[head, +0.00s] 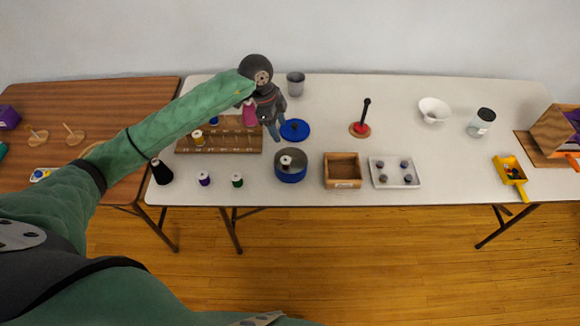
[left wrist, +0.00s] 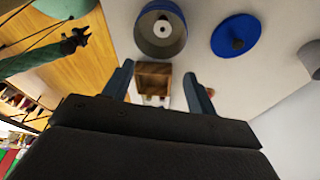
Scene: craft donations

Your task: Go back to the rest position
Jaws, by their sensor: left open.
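My left gripper (head: 272,132) is open and empty, above the table's left half by the blue tin and its lid. Its two fingers (left wrist: 158,85) are spread apart in the left wrist view, with nothing between them. The blue tin (head: 290,174) stands open with a spool inside; the tin also shows in the left wrist view (left wrist: 146,42). The blue lid (head: 298,131) lies flat behind it. My right arm, in its green sleeve, shows at the left of the left wrist view with a dark end (left wrist: 76,40); its jaw state is unclear.
A wooden peg rack (head: 226,150) with spools and a pink cone (head: 249,112) lies under my left forearm. A black cone (head: 161,172) and small spools stand in front. A wooden box (head: 343,184) and white tray (head: 410,181) are right of the tin. A grey cup (head: 295,84) stands behind.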

